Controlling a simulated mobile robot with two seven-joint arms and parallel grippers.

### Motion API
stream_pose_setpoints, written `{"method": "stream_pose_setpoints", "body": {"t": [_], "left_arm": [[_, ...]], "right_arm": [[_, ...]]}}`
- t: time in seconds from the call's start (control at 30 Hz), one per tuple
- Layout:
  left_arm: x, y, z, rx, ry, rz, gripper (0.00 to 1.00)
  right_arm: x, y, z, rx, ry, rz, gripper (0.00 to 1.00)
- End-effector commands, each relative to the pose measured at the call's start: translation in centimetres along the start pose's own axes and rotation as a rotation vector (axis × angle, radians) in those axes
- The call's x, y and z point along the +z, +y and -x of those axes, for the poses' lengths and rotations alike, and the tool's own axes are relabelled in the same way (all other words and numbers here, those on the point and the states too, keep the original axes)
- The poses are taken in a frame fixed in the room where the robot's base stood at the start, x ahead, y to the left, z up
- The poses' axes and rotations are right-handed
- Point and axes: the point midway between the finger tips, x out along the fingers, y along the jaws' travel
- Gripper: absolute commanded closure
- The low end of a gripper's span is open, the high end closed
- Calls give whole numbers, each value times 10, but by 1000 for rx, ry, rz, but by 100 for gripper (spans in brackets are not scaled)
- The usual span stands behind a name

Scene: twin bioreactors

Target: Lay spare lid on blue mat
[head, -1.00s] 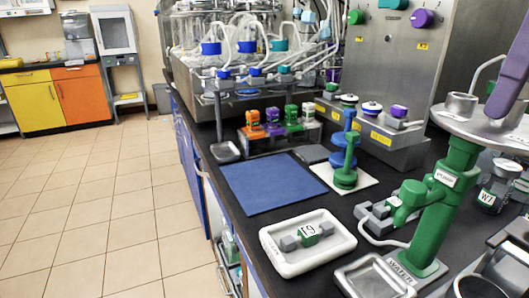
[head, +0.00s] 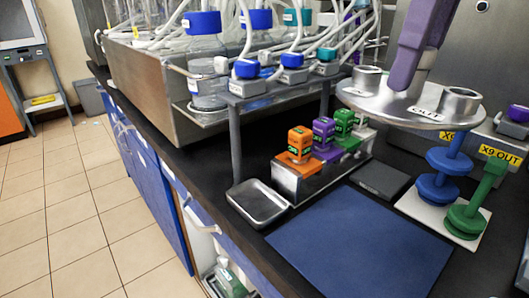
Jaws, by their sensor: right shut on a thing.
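The spare lid (head: 375,100), a round grey metal plate with two raised metal ports and a label on its rim, hangs roughly level in the air at the upper right. My right gripper (head: 408,82), purple, comes down from above and is shut on the lid near its middle; the exact contact is hard to see. The blue mat (head: 355,245) lies flat and bare on the black bench, below and in front of the lid in the picture. My left gripper is not in view.
A rack (head: 300,182) with orange, purple and green blocks stands behind the mat. A small metal tray (head: 259,203) is at its left. Blue and green stacked pieces (head: 466,215) stand on a white plate at right. Capped bottles (head: 205,60) and tubing fill the back.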

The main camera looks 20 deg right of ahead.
Motion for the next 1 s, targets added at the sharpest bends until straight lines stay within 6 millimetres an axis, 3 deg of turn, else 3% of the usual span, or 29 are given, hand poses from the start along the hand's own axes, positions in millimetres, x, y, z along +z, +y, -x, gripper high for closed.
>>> {"method": "stream_pose_setpoints", "body": {"t": [0.13, 0.3, 0.6, 1.0], "left_arm": [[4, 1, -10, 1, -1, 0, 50], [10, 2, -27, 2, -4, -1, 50], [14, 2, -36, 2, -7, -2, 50], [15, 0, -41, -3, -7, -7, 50]], "right_arm": [[-3, 1, -22, 3, 2, 0, 100], [-10, 2, -70, 5, 4, -1, 100], [-18, 1, -139, 1, 2, -1, 100], [-22, 1, -177, 1, 1, -1, 100]]}}
